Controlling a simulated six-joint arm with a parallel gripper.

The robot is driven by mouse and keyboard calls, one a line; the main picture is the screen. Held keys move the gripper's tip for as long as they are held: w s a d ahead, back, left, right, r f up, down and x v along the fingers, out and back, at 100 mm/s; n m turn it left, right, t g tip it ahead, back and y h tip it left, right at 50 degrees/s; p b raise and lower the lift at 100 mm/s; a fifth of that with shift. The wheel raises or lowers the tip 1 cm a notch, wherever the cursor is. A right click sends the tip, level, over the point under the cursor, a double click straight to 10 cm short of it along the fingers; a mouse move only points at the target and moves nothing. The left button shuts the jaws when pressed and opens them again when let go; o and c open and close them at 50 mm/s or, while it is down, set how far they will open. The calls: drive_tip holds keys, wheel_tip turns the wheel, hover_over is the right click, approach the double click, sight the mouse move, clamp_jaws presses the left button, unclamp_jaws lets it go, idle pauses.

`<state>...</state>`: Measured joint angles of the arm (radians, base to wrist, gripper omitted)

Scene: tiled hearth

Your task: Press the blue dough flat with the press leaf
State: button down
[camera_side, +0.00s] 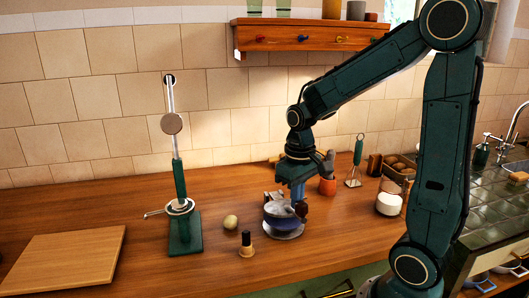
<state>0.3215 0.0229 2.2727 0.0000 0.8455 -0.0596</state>
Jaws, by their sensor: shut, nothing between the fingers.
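A round press (283,231) with a pale grey base plate stands on the wooden counter, right of centre. Dark blue material (280,221), which looks like the dough, shows above that plate. A grey, rounded upper piece (280,210), probably the press leaf, lies over the blue. A dark red-brown knob (302,209) sticks out at its right. My gripper (296,197) is shut and empty, pointing down right above the press. I cannot tell whether its fingertips touch the leaf or knob. The gripper partly hides the press's back.
A tall green-based stand (184,236) with an upright lever is at left. A cutting board (65,262) is far left.

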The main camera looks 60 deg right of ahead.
drive_tip(key=shift+f, duration=0.9)
drive_tip(key=shift+r, duration=0.1)
idle(0.3)
wheel_tip(320, 180, up, 8)
idle(1.2)
idle(0.4)
drive_tip(key=s+a+r+n+t, duration=0.3)
drive_tip(key=s+a+r+t, duration=0.1)
drive_tip(key=s+a, duration=0.5)
drive_tip(key=shift+s+t, duration=0.35)
drive_tip(key=shift+t, duration=0.45)
